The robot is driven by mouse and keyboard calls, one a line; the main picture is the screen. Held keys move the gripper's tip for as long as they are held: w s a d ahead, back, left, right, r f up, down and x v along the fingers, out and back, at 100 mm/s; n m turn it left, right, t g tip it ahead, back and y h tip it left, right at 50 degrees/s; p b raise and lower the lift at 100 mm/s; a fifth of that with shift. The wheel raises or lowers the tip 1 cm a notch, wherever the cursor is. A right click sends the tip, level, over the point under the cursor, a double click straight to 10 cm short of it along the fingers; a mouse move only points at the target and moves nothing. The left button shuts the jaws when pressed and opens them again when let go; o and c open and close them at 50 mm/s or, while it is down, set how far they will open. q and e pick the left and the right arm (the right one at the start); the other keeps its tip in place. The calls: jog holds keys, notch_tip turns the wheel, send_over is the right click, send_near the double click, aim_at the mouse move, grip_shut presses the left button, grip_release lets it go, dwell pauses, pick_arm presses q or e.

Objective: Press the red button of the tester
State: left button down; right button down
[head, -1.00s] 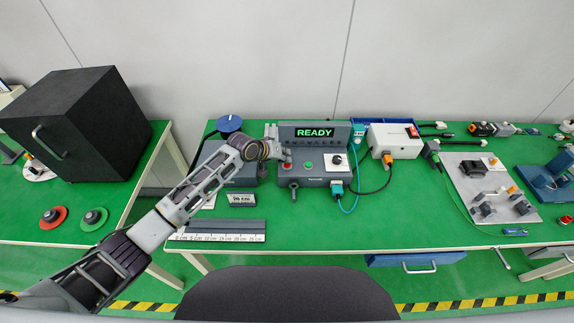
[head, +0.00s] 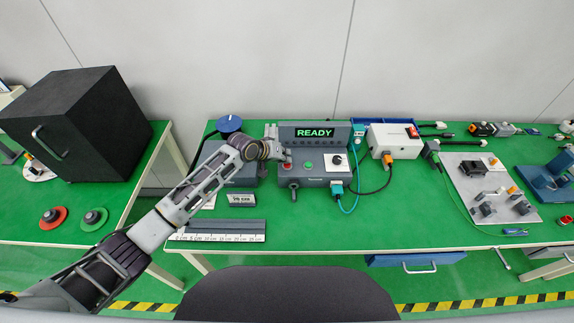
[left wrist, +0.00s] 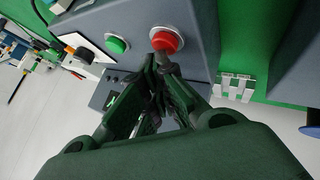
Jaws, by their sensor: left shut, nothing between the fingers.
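The tester (head: 318,172) is a grey box on the green bench, with a raised display reading READY. Its red button (head: 287,165) is at the left of the top panel, and a green button (head: 308,164) is to its right. In the left wrist view the red button (left wrist: 166,40) sits just beyond the fingertips, with the green button (left wrist: 117,44) to its left. My left gripper (head: 284,156) is shut and empty, right by the red button; in the left wrist view its fingertips (left wrist: 163,62) are together. Whether they touch the button is unclear. My right gripper is not in view.
A white box (head: 395,141) with a red switch stands right of the tester, with cables between them. A grey plate (head: 489,188) with parts lies farther right. A ruler (head: 222,238) lies at the front edge. A black cabinet (head: 80,125) stands on the left bench.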

pick_arm(q)
jog(key=shift+f, duration=0.5)
dwell(0.3)
jog(key=shift+r+p, duration=0.4)
jog(key=shift+p, duration=0.35)
jog(key=shift+r+p, duration=2.2)
jog(key=shift+p, duration=0.2)
jog(key=shift+r+p, duration=0.7)
jog(key=shift+r, duration=0.2)
jog(key=c, duration=2.2)
grip_release()
